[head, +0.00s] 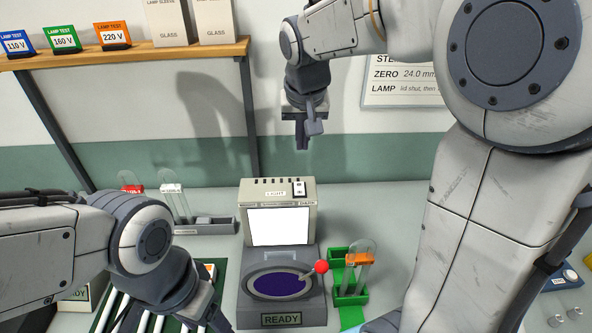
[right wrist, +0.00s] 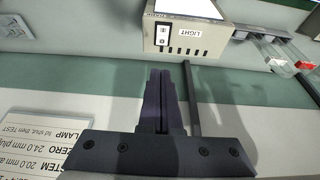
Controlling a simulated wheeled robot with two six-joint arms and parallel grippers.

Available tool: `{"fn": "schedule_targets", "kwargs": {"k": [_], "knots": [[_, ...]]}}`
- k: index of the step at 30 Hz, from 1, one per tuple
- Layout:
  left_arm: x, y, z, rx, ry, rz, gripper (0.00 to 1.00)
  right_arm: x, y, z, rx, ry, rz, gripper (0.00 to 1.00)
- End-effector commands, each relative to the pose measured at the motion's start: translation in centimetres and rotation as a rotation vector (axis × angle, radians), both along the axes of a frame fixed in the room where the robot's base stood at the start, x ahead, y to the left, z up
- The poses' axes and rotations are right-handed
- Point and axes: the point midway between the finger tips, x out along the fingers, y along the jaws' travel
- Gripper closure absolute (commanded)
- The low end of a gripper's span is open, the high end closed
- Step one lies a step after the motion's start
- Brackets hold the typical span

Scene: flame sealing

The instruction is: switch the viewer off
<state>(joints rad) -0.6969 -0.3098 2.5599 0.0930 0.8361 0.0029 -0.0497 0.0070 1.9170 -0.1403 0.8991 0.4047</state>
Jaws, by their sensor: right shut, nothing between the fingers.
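The viewer (head: 247,205) is a beige box at the middle of the bench with a brightly lit white screen (head: 281,226). On its top are a LIGHT label and a small white rocker switch (head: 299,188) with dark marks. In the right wrist view the viewer (right wrist: 192,33) is at the top, and its switch (right wrist: 163,38) is left of the label. My right gripper (head: 302,146) is shut and empty, apart from the viewer and above it in the head view; its fingers also show in the right wrist view (right wrist: 165,85). My left gripper (head: 212,322) is at the bottom edge, its fingertips unclear.
Below the viewer is a grey base with a dark oval, a red-knobbed lever (head: 321,267) and a READY sign (head: 282,319). A green stand (head: 342,291) with an orange-banded glass tube is right of it. More tubes (head: 176,203) stand left. A shelf (head: 130,53) hangs behind.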

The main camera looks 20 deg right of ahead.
Motion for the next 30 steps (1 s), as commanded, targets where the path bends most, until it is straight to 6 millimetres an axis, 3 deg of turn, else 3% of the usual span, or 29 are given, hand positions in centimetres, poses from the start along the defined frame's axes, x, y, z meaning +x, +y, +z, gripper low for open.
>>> {"fn": "schedule_targets", "kwargs": {"k": [7, 11, 24, 30], "knots": [[0.0, 0.0, 0.1, 0.000, 0.000, 0.000, 0.34, 0.0, 0.1, -0.3, -0.001, 0.002, 0.004, 1.00], [0.0, 0.0, 0.4, 0.000, 0.000, 0.000, 0.34, 0.3, 0.0, -1.4, 0.000, 0.007, 0.003, 1.00], [0.0, 0.0, 2.6, 0.000, 0.000, -0.003, 0.34, 3.1, -0.8, -9.8, 0.001, 0.008, 0.005, 1.00], [0.0, 0.0, 3.3, 0.000, 0.000, -0.004, 0.34, 3.4, -0.9, -12.5, -0.001, 0.007, 0.005, 1.00]]}}
